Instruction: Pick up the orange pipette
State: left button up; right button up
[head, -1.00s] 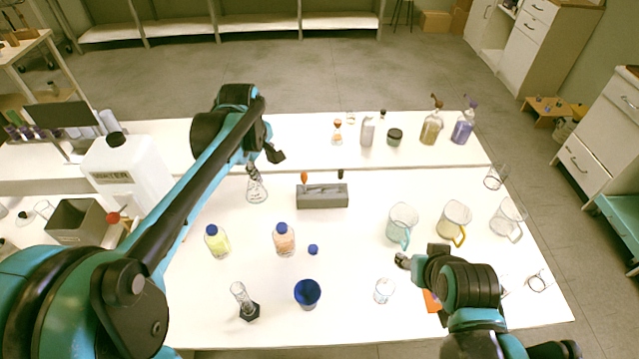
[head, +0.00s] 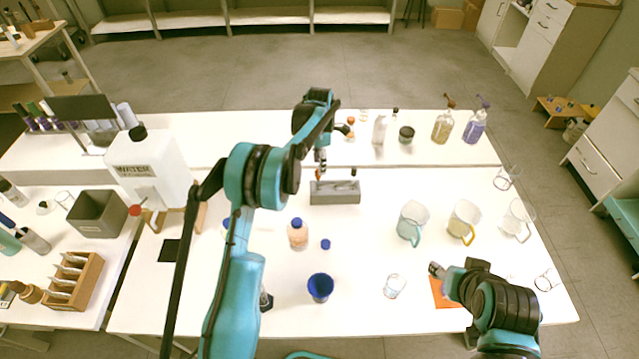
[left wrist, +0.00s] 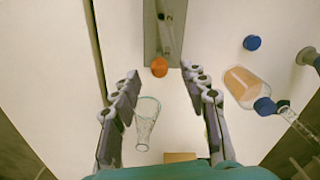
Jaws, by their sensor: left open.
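The orange pipette (head: 318,174) stands at the left end of a grey holder (head: 335,198) in the head view. Its round orange bulb (left wrist: 159,67) shows near the holder's end in the left wrist view. My left gripper (head: 321,160) is over that end of the holder. In the left wrist view its fingers (left wrist: 160,82) are open, one on each side of the bulb's line, with nothing held. Contact with the pipette cannot be told. My right gripper (head: 437,270) is low at the right, by an orange pad (head: 445,292); its opening is too small to judge.
A dark-topped pipette (head: 353,172) shares the holder. A glass flask (left wrist: 147,115) lies below the fingers' gap. Bottles stand behind the holder. A peach bottle (head: 297,235) and blue cup (head: 320,288) stand in front. Handled beakers (head: 412,222) are at right.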

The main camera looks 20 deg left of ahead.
pick_arm(q)
notch_tip(320, 180, down, 5)
jog(key=shift+a+r+b, duration=0.1)
jog(key=shift+a+b, duration=0.05)
jog(key=shift+b, duration=0.5)
jog(key=shift+c, duration=0.8)
jog(key=c, duration=0.6)
jog(key=shift+r, duration=0.1)
notch_tip(320, 180, up, 10)
jog(key=shift+f+p, duration=0.1)
jog(key=shift+p, duration=1.1)
